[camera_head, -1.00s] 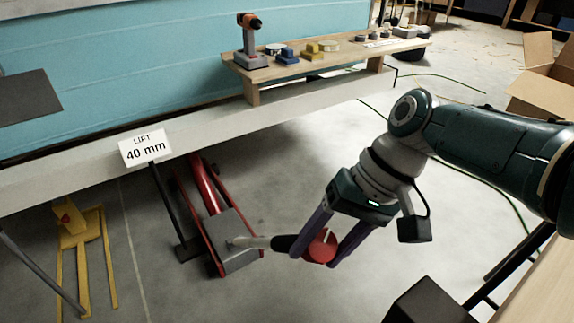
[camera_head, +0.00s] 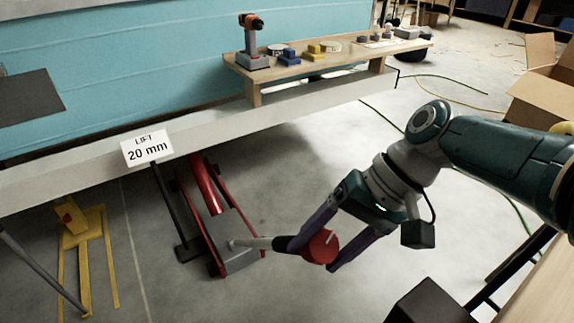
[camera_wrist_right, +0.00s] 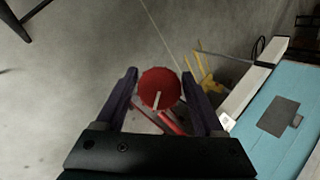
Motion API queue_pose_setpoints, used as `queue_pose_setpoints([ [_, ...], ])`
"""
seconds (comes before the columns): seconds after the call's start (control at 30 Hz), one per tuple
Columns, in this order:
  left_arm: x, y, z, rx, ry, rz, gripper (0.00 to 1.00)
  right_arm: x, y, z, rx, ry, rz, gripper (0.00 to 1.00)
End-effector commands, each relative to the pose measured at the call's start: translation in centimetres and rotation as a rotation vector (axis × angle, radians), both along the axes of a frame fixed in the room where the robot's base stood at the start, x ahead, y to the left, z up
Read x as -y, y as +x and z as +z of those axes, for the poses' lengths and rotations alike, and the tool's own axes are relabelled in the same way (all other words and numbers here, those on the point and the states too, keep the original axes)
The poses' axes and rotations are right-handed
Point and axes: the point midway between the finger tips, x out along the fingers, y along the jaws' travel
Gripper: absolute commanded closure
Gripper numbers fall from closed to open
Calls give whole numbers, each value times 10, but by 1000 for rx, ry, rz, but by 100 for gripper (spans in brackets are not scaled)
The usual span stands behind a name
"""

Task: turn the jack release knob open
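The red jack release knob (camera_head: 320,246) is round with a pale pointer line and sits at the end of the jack's handle (camera_head: 262,243). The handle runs to the red and grey floor jack (camera_head: 232,250) beneath the camper. A white sign (camera_head: 146,148) reads LIFT 20 mm. My left gripper is not seen.
A wooden shelf (camera_head: 258,93) with a drill and small items stands along the blue camper wall (camera_head: 150,60). A yellow stand (camera_head: 85,240) is at the lower left. Cardboard boxes (camera_head: 545,90) are at the right. The concrete floor behind the knob is open.

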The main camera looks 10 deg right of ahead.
Motion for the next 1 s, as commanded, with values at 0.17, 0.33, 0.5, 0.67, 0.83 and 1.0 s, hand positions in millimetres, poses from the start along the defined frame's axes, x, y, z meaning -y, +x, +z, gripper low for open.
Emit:
queue_pose_setpoints([
  [0.17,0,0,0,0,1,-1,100,0,0,0,0,-1,0,9],
  [0.33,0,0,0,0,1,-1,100,0,0,0,0,-1,0,9],
  [0.5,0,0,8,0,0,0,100,5,0,9,0,-2,-2,9],
  [0.67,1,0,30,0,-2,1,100,20,-1,36,1,-4,-2,9],
  [0.83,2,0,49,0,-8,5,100,40,-1,64,1,-4,-2,9],
  [1.0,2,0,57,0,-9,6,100,52,-2,80,-1,-2,-1,9],
])
